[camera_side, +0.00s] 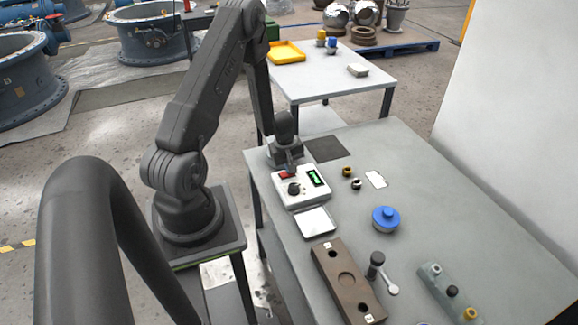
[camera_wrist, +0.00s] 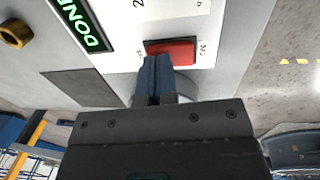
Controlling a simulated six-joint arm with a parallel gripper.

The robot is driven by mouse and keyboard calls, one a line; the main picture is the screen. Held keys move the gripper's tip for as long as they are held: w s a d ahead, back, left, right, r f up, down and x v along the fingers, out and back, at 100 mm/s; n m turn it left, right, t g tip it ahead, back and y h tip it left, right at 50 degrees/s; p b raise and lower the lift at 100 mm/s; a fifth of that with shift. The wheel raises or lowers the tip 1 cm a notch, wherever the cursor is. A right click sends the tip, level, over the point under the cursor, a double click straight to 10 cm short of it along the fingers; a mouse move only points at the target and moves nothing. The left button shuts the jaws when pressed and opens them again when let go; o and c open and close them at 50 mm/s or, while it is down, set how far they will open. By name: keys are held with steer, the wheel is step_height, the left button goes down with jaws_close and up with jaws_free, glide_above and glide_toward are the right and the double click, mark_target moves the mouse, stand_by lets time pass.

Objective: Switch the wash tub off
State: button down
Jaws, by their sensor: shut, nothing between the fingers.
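The wash tub's control box (camera_side: 304,195) is white and stands near the left edge of the grey table. It has a black knob (camera_side: 294,188), a red rocker switch (camera_side: 285,174) and a lit green display (camera_side: 317,177). The red switch (camera_wrist: 172,50) sits just beyond my fingertips there, with small markings at both ends. My gripper (camera_wrist: 155,62) is shut and empty, its fingertips at the near edge of the switch. I cannot tell whether they touch. In the side view my gripper (camera_side: 289,160) is over the switch end of the box.
A dark mat (camera_side: 325,148) lies behind the box. A white square plate (camera_side: 316,222) lies in front of it. Small fittings, a blue-topped part (camera_side: 385,217) and a brown block (camera_side: 345,283) occupy the table. Its far right is clear.

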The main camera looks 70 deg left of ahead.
mark_target(284, 173)
steer(key=shift+w+f, duration=0.1)
steer(key=shift+f, duration=0.1)
stand_by(0.3)
steer(key=shift+s+r, duration=0.25)
steer(key=shift+s, duration=0.55)
steer(key=shift+w, duration=0.2)
steer(key=shift+w+f, duration=0.2)
steer(key=shift+w, duration=0.4)
step_height(284, 173, up, 15)
steer(key=s, duration=0.2)
steer(key=w+d+r+m+t, duration=0.1)
steer(key=w+d+r+m, duration=0.1)
steer(key=d+r+m, duration=0.6)
steer(key=shift+d+r+m+t+y, duration=0.35)
steer(key=shift+d+r, duration=2.15)
steer(key=shift+d, duration=1.1)
